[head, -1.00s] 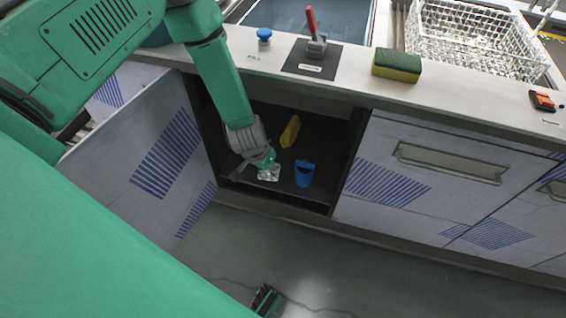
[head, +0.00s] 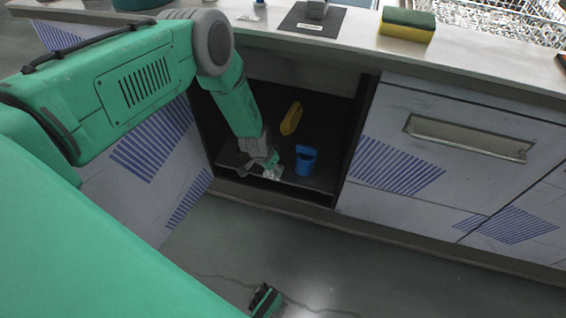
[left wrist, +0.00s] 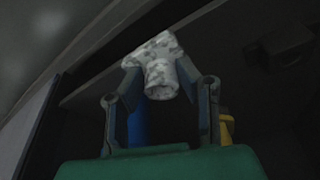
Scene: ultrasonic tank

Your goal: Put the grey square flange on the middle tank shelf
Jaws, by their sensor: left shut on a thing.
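The grey square flange (head: 272,174) is small and mottled light grey, low at the front of the open cabinet. It also shows in the left wrist view (left wrist: 160,64), with its round neck toward me. My left gripper (head: 262,163) reaches down into the cabinet and is shut on the flange, with a finger on each side of the neck (left wrist: 161,88). The dark cabinet shelf (head: 325,178) is around it; I cannot tell whether the flange touches it. A dark green and black part at the bottom of the head view looks like my right gripper (head: 265,299); its fingers are unclear.
A blue cup-like holder (head: 305,161) stands right of the flange, and a yellow object (head: 291,118) lies behind. The open door (head: 150,150) is at the left and a closed drawer (head: 455,135) at the right. A sponge (head: 407,25) sits on the countertop (head: 340,45).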

